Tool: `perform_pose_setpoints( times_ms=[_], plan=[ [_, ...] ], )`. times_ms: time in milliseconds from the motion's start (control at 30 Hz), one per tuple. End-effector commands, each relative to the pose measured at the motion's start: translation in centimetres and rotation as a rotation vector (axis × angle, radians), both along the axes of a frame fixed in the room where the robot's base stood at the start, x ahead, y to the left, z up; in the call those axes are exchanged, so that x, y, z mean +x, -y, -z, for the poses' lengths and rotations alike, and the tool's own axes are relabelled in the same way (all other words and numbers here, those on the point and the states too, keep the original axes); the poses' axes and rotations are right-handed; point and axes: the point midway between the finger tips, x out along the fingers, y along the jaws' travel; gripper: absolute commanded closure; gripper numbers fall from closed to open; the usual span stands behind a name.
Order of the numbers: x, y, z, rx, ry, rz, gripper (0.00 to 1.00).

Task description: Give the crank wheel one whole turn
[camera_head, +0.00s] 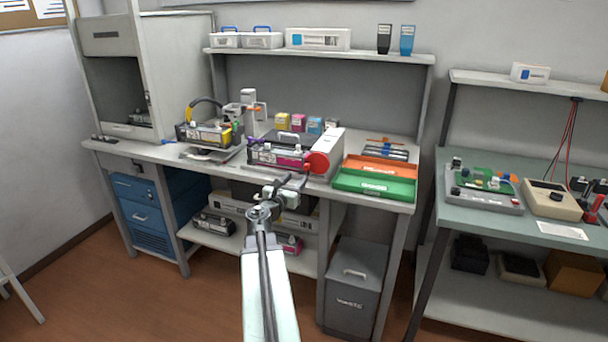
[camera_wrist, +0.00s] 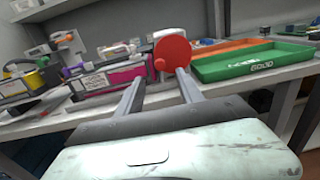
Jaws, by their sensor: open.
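The crank wheel is a red disc (camera_head: 317,163) on the near face of a white and grey machine (camera_head: 328,148) on the workbench. It also shows in the wrist view (camera_wrist: 174,55), with a small red knob (camera_wrist: 160,64) at its lower left. A toner cartridge with a magenta front (camera_head: 280,155) lies directly left of the wheel. My gripper (camera_head: 285,182) is open and empty, in front of the bench edge and left of the wheel. In the wrist view its right finger points at the wheel's lower edge and its left finger at the cartridge. I cannot tell whether the finger touches the wheel.
A green tray (camera_head: 375,186) and an orange tray (camera_head: 378,167) lie right of the wheel. Another cartridge on a stand (camera_head: 208,134) is at left. A shelf (camera_head: 320,54) spans the back. A grey bin (camera_head: 355,287) stands under the bench, with open floor in front.

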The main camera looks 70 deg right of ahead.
Motion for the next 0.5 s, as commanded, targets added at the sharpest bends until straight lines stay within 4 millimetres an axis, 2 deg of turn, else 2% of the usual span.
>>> perform_pose_setpoints(
  times_ms=[167, 400, 500],
  plan=[
    [0.1, 1.9, -0.1, 0.0, 0.002, 0.002, 0.56],
    [0.2, 6.4, -0.1, 0.001, 0.003, 0.002, 0.56],
    [0.2, 7.6, -0.1, 0.001, 0.003, 0.0, 0.56]
  ],
)
